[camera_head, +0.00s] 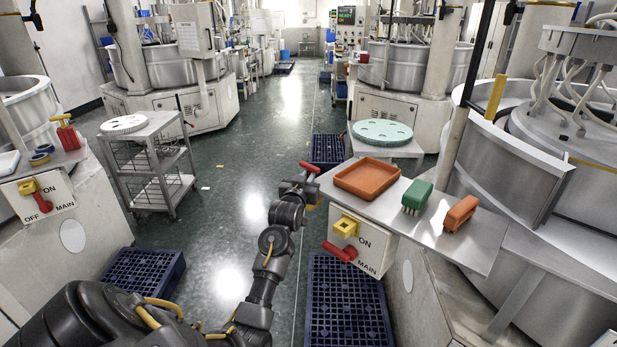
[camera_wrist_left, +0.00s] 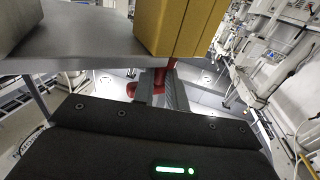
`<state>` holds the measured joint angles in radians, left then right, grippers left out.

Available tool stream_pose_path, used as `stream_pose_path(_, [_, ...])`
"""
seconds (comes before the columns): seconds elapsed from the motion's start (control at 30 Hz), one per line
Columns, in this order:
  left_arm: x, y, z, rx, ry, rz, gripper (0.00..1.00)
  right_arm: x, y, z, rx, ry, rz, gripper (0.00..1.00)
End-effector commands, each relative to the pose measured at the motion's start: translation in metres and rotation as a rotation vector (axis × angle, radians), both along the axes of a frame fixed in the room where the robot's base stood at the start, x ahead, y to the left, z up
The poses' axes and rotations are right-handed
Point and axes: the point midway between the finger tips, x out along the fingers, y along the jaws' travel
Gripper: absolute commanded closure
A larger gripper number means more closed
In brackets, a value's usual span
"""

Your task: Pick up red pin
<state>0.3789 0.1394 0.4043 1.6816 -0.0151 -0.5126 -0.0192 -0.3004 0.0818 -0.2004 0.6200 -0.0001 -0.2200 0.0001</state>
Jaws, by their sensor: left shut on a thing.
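The red pin (camera_head: 310,167) shows at the tip of my left gripper (camera_head: 303,182), beside the left edge of the grey shelf in the head view. My left gripper is shut on it. In the left wrist view the red pin (camera_wrist_left: 160,78) shows between the dark fingers, just below a large yellow block; the fingers hide part of it. My right gripper is not in view.
The grey shelf (camera_head: 440,235) holds an orange tray (camera_head: 367,179), a green brush (camera_head: 417,195) and an orange brush (camera_head: 461,213). Below its edge is an ON/MAIN panel with a yellow block (camera_head: 346,226) and a red handle (camera_head: 340,252). Blue pallets (camera_head: 347,305) lie on the floor.

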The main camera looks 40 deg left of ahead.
Motion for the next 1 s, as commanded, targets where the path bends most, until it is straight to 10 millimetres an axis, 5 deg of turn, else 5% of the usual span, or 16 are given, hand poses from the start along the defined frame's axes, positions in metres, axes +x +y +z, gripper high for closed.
stream_pose_path(0.37, [0.0,0.0,0.021,0.003,-0.004,0.0,1.0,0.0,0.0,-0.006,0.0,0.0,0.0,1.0])
stream_pose_path(1.0, [0.0,0.0,0.144,0.002,-0.005,0.0,1.0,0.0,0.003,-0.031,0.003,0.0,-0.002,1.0])
